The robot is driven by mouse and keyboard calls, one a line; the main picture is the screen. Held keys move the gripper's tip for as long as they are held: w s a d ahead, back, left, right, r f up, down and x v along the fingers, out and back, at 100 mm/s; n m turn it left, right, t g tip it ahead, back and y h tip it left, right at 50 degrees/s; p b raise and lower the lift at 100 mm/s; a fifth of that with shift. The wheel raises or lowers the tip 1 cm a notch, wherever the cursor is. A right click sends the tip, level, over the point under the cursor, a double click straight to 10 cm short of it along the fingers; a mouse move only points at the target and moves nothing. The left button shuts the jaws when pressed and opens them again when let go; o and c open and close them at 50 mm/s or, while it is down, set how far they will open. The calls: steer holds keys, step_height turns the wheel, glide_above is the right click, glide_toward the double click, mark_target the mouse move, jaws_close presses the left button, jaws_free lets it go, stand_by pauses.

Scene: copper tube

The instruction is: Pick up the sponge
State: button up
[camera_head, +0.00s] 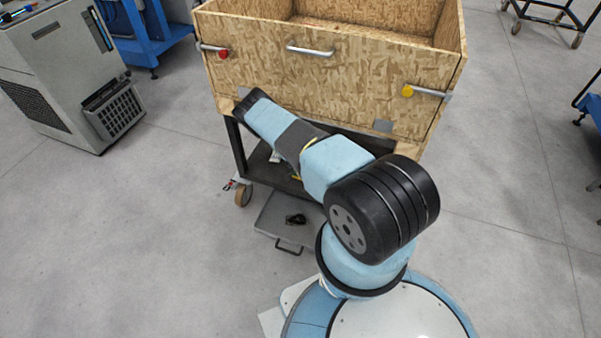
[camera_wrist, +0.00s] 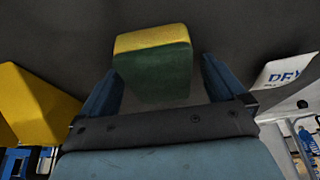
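The sponge (camera_wrist: 153,65), yellow on one face and dark green on the other, shows at the top middle of the wrist view, on a dark grey surface. My gripper (camera_wrist: 160,78) is open, with one blue finger on each side of the sponge. A gap shows between the sponge and the right finger; whether the left finger touches it I cannot tell. In the head view my arm reaches to the cart, and neither the sponge nor my fingers can be made out there.
A wheeled cart carries a chipboard box (camera_head: 300,75) above a dark lower shelf. A yellow block (camera_wrist: 35,105) stands left and a white packet with "DRY" lettering (camera_wrist: 285,72) right in the wrist view. A grey tray (camera_head: 285,228) lies on the floor. Open floor (camera_head: 130,240) is at left.

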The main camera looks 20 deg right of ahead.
steer(key=c, duration=0.9)
steer(key=shift+c, duration=0.2)
steer(key=shift+r, duration=0.45)
step_height(320, 180, up, 2)
steer(key=shift+r, duration=0.2)
steer(key=s+d+r, duration=0.2)
steer(key=s+r, duration=0.3)
steer(key=s, duration=0.1)
steer(key=s+d+r, duration=0.2)
steer(key=s+r, duration=0.2)
steer(key=s, duration=0.3)
steer(key=shift+s+d+r, duration=0.15)
steer(key=shift+d+r, duration=0.1)
steer(key=shift+r, duration=0.1)
